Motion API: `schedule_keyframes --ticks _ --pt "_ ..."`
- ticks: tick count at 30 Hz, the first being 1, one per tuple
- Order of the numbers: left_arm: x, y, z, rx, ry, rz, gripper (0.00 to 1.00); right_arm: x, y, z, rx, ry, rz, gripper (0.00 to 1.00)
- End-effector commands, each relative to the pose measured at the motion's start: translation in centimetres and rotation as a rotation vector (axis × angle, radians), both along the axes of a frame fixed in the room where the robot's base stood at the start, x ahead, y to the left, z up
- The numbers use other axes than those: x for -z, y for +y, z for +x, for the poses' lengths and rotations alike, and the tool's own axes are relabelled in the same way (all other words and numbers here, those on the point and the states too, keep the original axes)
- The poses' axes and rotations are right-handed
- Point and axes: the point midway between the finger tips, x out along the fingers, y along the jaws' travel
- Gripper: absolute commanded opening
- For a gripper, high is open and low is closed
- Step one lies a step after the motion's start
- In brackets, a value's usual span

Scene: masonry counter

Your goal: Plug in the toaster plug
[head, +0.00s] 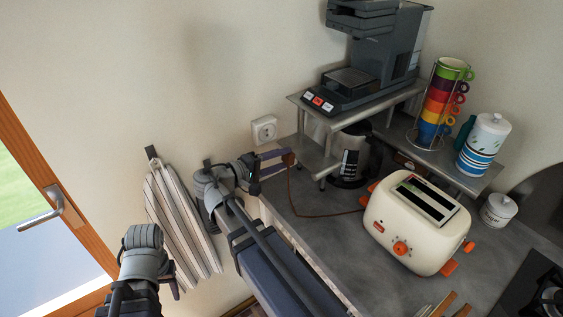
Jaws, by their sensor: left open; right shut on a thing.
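The cream toaster (414,228) with orange knobs stands on the grey counter. Its brown cord (318,214) runs left along the counter and up to a small brown plug (288,157). My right gripper (282,160) is shut on the plug, beside the metal shelf. The white wall socket (264,130) is on the wall just above and left of the plug, and the two look apart. My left gripper (173,284) is open and low at the left, away from the toaster and socket; its fingers are small and partly hidden by its wrist.
A metal shelf (312,104) carries a coffee machine (366,58), a rack of coloured mugs (440,98) and a striped canister (483,145). A kettle (354,155) stands under it. A striped towel (178,212) hangs left. The counter's front left is clear.

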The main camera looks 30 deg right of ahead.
Motion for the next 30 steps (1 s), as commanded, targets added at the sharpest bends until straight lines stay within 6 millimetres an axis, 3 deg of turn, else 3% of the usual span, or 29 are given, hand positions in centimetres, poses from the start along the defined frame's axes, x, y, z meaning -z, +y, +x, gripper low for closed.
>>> schedule_keyframes --ticks 9,21,30 --pt "1.0 0.0 0.0 0.0 0.0 0.0 0.5 -2.2 0.1 -0.5 0.002 -0.009 -0.146 0.0" --pt "1.0 0.0 0.0 0.0 0.0 0.0 0.5 -2.1 0.2 -0.4 -0.002 -0.01 -0.145 0.0" --pt "1.0 0.0 0.0 0.0 0.0 0.0 0.5 -2.1 0.3 1.3 -0.002 -0.009 -0.144 0.0"
